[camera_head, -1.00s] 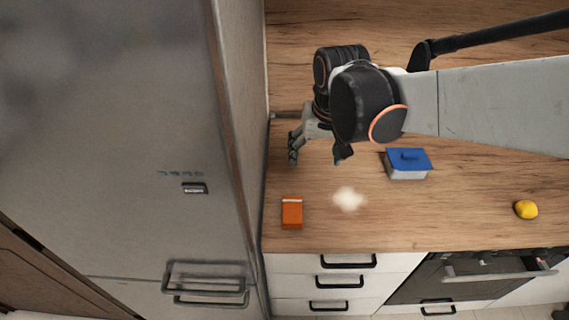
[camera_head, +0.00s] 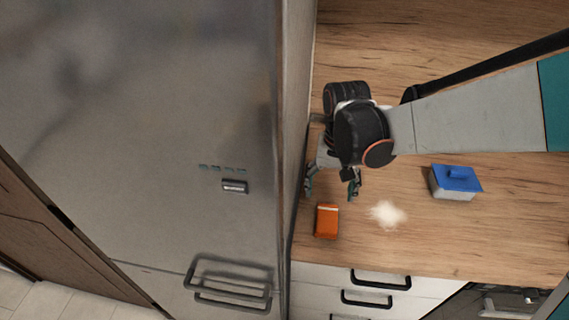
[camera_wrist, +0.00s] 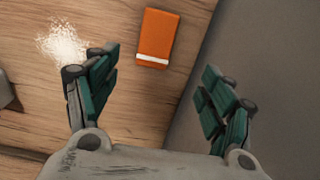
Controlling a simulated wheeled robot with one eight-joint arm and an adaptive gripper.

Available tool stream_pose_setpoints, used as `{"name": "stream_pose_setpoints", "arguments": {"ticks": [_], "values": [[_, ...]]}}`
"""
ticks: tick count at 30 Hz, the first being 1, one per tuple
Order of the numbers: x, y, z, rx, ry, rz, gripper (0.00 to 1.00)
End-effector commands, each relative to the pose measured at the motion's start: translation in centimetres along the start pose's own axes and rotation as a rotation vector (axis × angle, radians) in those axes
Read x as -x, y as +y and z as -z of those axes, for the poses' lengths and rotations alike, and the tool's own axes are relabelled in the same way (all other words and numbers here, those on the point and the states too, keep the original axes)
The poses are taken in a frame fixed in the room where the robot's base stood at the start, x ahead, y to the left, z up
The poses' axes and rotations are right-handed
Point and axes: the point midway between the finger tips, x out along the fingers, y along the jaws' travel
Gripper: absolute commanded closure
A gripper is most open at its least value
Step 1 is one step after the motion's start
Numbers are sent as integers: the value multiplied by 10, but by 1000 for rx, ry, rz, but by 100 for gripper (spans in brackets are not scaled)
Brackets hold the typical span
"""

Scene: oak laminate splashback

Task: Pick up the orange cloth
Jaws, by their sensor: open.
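The orange cloth (camera_head: 327,222) lies folded on the wooden counter near its front left corner, close to the fridge side. It is a small rectangle with a white stripe along one short end. It also shows in the wrist view (camera_wrist: 157,36), ahead of my fingers and lying between their lines. My gripper (camera_head: 332,189) is open and empty, just behind the cloth in the head view and not touching it. In the wrist view the two fingers of my gripper (camera_wrist: 158,98) are spread wide with bare counter between them.
A tall grey fridge (camera_head: 140,130) stands right against the left side of the counter. A pale powdery spill (camera_head: 388,214) lies right of the cloth. A box with a blue lid (camera_head: 455,182) sits farther right. Drawers with black handles (camera_head: 380,279) are below the front edge.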

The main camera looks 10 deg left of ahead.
Motion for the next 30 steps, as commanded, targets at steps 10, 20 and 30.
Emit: {"name": "stream_pose_setpoints", "arguments": {"ticks": [10, 20, 30], "values": [[-62, 0, 1, 1, 1, 0, 25], [-82, 3, 1, 0, 1, 0, 25], [-124, 7, -1, 0, 1, 0, 25]]}}
